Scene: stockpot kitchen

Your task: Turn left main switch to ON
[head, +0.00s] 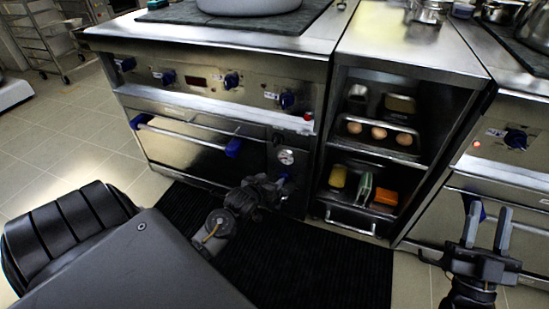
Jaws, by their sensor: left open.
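The left stove (215,65) stands at the upper left, with a row of blue knobs on its front. Below them, right of the oven door, is a panel with a round white dial (286,157). A small blue switch (283,175) sits under the dial, small and partly hidden by my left gripper; I cannot read its position. My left gripper (273,184) is at this panel, right at or just in front of the switch; I cannot tell whether it touches it. Its jaws are open. My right gripper (487,228) is open and empty at the lower right.
An open shelf unit (384,152) with eggs, a sponge and other items stands right of the stove. Another stove (500,150) is at the far right, behind my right gripper. A black mat (330,262) covers the floor in front.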

